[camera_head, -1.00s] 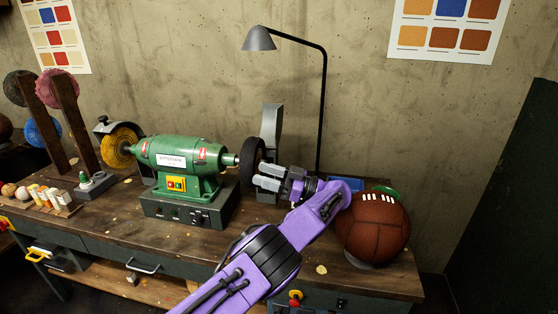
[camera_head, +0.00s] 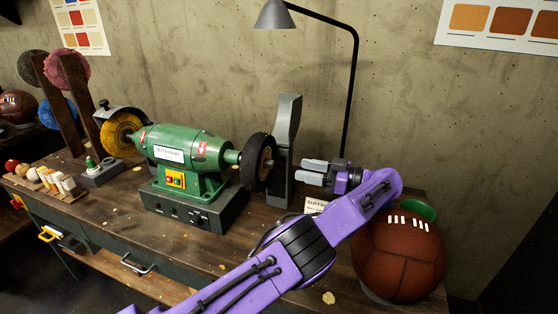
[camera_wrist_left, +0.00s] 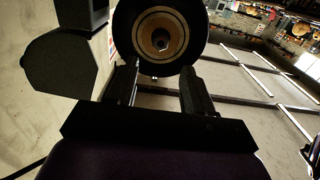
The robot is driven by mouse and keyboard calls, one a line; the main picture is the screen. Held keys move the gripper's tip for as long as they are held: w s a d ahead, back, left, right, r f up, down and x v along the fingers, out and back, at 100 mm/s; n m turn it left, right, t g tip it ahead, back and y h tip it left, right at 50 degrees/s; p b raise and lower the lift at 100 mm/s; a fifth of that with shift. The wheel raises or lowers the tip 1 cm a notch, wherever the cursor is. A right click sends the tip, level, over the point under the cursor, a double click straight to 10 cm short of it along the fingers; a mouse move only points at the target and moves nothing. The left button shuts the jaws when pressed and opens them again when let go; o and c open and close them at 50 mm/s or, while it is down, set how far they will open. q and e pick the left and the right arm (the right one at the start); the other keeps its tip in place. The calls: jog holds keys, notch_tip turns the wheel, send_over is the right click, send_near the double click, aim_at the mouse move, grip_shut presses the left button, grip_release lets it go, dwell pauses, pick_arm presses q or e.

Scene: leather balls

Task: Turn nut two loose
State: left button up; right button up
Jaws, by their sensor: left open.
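A green double-ended buffing machine (camera_head: 190,158) stands on the workbench. Its right shaft carries a dark wheel (camera_head: 257,162). In the left wrist view the wheel (camera_wrist_left: 188,18) shows face-on, with a tan hub and a small nut (camera_wrist_left: 160,42) at its centre. My left gripper (camera_head: 306,172) is open and empty, to the right of the wheel and apart from it, with its fingers pointing left at it. In the left wrist view its two fingers (camera_wrist_left: 160,80) stand below the hub, one on each side. The nut is hidden in the head view. My right gripper is not in view.
A brown leather ball (camera_head: 398,262) sits at the bench's right end, close under my left arm. A lamp (camera_head: 350,90) rises behind. The yellow wheel (camera_head: 118,133) is on the machine's left end.

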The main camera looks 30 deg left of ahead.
aim_at(274, 164)
pick_arm(q)
jog(key=p+x, duration=0.4)
jog(key=x, duration=0.5)
jog(key=shift+d, duration=0.1)
grip_shut()
